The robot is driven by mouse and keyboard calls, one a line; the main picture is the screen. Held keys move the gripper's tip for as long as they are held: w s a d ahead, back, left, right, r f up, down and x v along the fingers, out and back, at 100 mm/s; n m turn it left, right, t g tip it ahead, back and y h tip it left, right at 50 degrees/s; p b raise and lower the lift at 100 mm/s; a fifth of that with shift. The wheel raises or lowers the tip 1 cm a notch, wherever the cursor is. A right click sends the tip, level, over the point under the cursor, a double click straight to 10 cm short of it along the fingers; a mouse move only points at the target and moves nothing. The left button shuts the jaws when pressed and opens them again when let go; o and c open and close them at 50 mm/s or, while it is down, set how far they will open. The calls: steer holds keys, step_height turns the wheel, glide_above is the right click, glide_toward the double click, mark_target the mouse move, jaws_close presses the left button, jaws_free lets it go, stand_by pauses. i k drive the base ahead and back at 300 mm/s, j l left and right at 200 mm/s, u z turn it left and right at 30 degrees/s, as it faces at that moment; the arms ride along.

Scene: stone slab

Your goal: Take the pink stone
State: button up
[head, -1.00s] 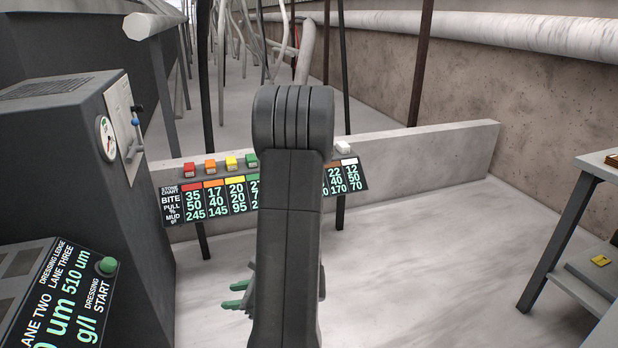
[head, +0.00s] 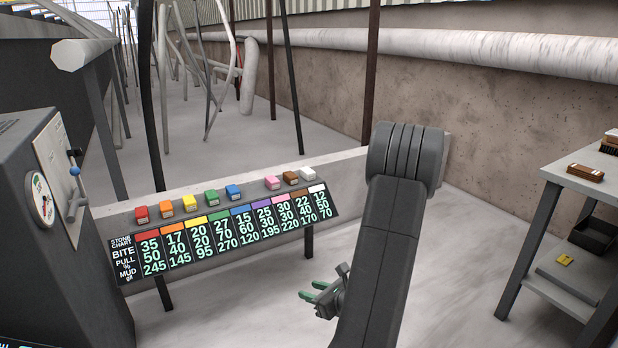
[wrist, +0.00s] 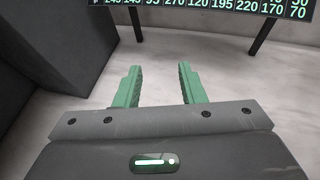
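The pink stone (head: 272,182) sits on top of the low ledge behind the stone chart, in a row of coloured stones. It has a gap on its left and the brown stone (head: 291,178) close on its right. My gripper (head: 308,292) is low in front of the chart, below and to the right of the pink stone in the head view. Its green fingers also show in the wrist view (wrist: 160,86), apart with nothing between them. The stones are outside the wrist view.
Red, orange, yellow, green and blue stones stand left of the gap; a white stone (head: 307,174) stands at right. A grey cabinet (head: 60,220) is at left, a shelved table (head: 575,200) at right. The floor between is clear.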

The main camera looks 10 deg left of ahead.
mark_target(272, 180)
steer(key=i+j+z, duration=0.15)
steer(key=i+j, duration=0.3)
steer(key=i+j+z, duration=0.2)
steer(key=i+j, duration=0.25)
steer(key=i+j+z, duration=0.15)
steer(key=i+j, duration=0.25)
steer(key=j, duration=0.15)
steer(key=i+j, duration=0.55)
steer(key=j, duration=0.2)
